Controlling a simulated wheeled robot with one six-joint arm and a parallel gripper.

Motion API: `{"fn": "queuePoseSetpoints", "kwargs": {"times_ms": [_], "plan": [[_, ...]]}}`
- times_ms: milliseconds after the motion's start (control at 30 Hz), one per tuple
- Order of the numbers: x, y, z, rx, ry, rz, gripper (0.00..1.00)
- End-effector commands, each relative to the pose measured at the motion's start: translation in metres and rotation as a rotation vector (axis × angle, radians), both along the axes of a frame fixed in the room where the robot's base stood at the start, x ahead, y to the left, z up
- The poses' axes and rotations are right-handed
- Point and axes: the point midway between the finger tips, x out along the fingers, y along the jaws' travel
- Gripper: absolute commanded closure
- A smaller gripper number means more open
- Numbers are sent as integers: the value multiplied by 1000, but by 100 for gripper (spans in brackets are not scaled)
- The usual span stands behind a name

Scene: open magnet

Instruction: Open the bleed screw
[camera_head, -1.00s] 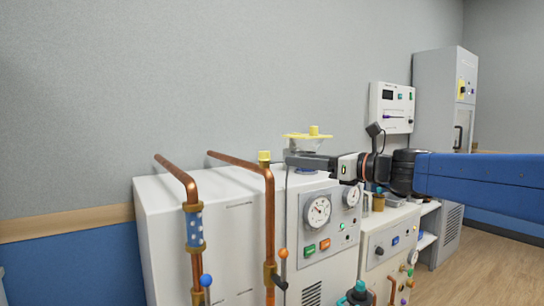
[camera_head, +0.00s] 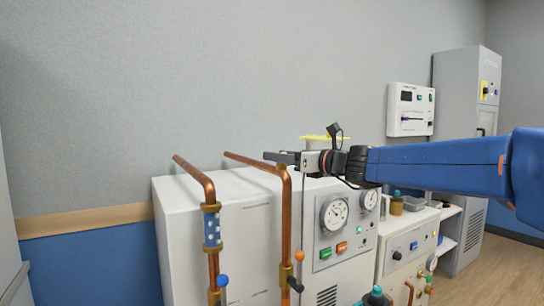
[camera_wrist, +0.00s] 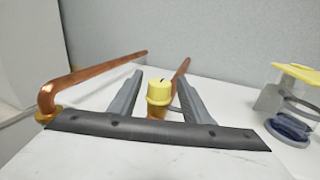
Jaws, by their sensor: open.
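The bleed screw (camera_wrist: 159,90) is a yellow cap with a dark slot on top, on a short brass fitting at a copper pipe. In the wrist view it shows between the two grey fingers of my gripper (camera_wrist: 160,77), which are open with a gap on each side of it. I cannot tell for sure how deep it sits between them. In the head view my gripper (camera_head: 277,157) is level above the pipe's bend, and I cannot make out the screw there; the gripper seems to cover it.
Two copper pipes, a left one (camera_head: 209,190) and a right one (camera_head: 287,215), run over the white cabinet (camera_head: 245,215). A glass vessel with a yellow lid (camera_wrist: 298,74) stands to the right. Gauges (camera_head: 334,212) are on the cabinet front. The grey wall is behind.

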Motion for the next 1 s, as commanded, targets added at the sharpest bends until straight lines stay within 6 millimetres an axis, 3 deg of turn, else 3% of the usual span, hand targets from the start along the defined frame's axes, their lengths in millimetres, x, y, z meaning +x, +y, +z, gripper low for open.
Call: {"fn": "queuePoseSetpoints", "kwargs": {"times_ms": [233,633,800,1000], "plan": [[17,22,0,-1,-1,1,56],[20,26,0,-1,-1,0,56],[20,26,0,-1,-1,0,97],[20,26,0,0,-1,5,97]]}}
